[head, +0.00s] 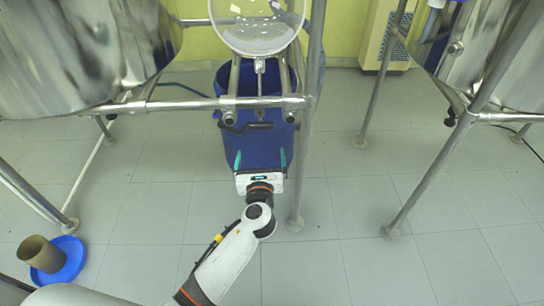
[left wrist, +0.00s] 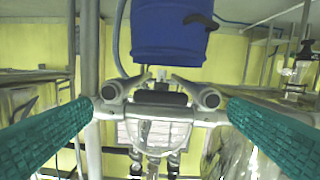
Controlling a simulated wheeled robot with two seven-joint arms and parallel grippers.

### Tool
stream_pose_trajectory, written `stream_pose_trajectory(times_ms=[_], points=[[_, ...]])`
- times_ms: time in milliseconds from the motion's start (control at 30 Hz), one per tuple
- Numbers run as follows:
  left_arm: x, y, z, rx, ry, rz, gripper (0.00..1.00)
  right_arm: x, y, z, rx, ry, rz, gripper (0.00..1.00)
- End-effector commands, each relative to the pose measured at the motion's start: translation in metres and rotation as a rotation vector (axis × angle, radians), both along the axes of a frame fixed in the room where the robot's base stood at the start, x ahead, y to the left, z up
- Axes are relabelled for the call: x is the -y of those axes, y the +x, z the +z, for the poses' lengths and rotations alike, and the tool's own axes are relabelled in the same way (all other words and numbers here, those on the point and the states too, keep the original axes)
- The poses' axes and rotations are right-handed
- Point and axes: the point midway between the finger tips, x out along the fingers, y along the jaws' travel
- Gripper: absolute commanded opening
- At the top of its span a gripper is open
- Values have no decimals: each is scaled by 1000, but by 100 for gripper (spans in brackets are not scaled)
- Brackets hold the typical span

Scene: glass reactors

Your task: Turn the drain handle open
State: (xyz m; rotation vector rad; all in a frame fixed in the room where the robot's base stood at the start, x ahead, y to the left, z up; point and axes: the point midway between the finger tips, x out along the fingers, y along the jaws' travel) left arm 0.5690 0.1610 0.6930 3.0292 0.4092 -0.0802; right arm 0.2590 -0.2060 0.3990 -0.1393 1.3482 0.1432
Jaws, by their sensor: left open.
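The drain handle (head: 247,126) is a short dark bar below the glass vessel (head: 262,30), at the front rail of the metal frame. In the left wrist view the dark handle (left wrist: 160,98) lies crosswise between two round tube ends. My left gripper (head: 260,160) is open and empty, with its teal fingertips pointing toward the handle from the near side. In the left wrist view the fingers (left wrist: 158,115) stand wide on either side of the handle, with no visible contact. My right gripper is not in view.
A blue bucket (head: 258,146) stands under the glass vessel behind the rail (head: 180,105). A frame post (head: 305,150) rises just right of my gripper. Steel tanks stand left (head: 75,50) and right (head: 500,60). A brown cup (head: 40,253) sits on a blue dish (head: 72,262). Floor at right is clear.

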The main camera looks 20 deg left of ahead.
Motion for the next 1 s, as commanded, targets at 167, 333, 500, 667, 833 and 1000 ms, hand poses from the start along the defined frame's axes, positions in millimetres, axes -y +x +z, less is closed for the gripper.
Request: stream_pose_trajectory(times_ms=[167, 333, 500, 667, 833, 1000], points=[[-1, 5, 20, 47, 101, 14, 98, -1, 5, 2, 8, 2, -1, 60], [-7, 26, 22, 48, 100, 13, 98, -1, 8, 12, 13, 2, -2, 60], [-16, 60, 20, 46, 99, 13, 98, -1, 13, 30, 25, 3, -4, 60], [-25, 90, 19, 45, 97, 13, 98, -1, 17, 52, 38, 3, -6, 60], [-31, 109, 20, 44, 97, 12, 98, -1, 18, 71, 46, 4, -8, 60], [-33, 117, 20, 44, 97, 12, 98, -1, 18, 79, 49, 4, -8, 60]])
